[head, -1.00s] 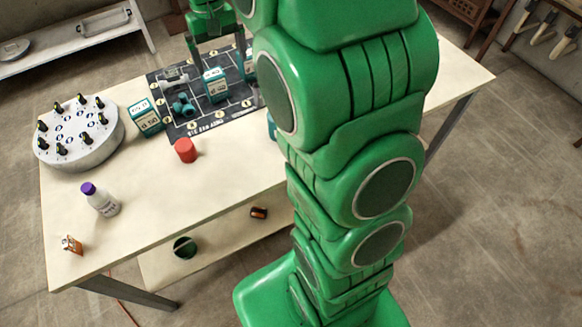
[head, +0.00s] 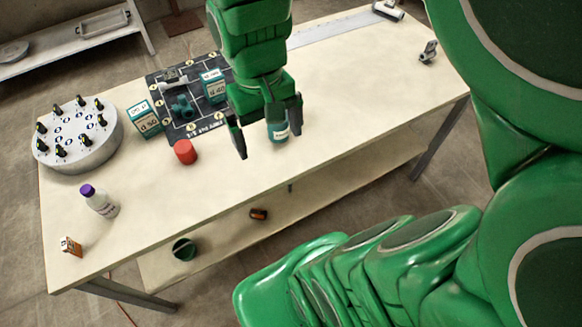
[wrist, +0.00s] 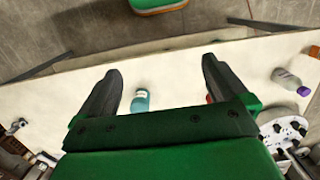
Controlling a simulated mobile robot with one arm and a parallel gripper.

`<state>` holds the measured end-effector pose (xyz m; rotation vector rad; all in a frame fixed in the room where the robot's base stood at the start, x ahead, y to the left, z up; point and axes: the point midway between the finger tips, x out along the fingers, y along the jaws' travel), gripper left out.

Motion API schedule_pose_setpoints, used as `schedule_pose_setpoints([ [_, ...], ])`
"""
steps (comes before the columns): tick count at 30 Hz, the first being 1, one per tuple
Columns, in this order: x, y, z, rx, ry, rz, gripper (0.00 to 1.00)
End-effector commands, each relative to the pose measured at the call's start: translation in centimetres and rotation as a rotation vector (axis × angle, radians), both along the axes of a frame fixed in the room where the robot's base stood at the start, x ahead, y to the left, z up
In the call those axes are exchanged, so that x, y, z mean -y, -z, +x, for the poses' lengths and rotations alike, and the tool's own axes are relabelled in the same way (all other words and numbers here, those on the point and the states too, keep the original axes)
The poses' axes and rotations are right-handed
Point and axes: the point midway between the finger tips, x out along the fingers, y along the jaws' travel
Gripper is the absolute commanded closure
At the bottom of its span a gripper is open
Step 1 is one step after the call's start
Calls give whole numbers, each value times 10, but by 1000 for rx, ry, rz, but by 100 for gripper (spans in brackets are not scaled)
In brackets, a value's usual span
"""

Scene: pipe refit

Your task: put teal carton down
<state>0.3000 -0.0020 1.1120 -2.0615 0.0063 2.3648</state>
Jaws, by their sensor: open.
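One teal and white carton (head: 214,86) stands upright on the dark marked mat (head: 204,121) in the head view. A second teal and white carton (head: 144,120) stands on the table just left of the mat. My gripper (head: 270,145) is open and empty, right of the mat and apart from both cartons. In the wrist view my gripper (wrist: 162,67) shows its two fingers spread with nothing held between them. My arm hides part of the mat's right side in the head view.
A teal container with a white label (head: 278,132) stands close by my gripper. A red cylinder (head: 185,151), a purple-capped bottle (head: 101,202) and a round grey base with black knobs (head: 79,136) are to the left. The table's right half (head: 360,80) is mostly clear.

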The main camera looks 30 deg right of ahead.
Motion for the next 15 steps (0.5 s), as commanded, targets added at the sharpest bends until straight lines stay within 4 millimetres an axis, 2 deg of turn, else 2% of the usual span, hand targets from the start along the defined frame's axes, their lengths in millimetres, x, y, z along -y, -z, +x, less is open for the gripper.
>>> schedule_pose_setpoints([
  [1,0,1,-15,1,0,-2,0],
  [3,0,4,-32,-3,-1,-4,0],
  [7,1,9,-58,-5,2,-9,0],
  [10,1,13,-72,-13,1,-8,0],
  [15,0,15,-80,-14,-2,-6,0],
])
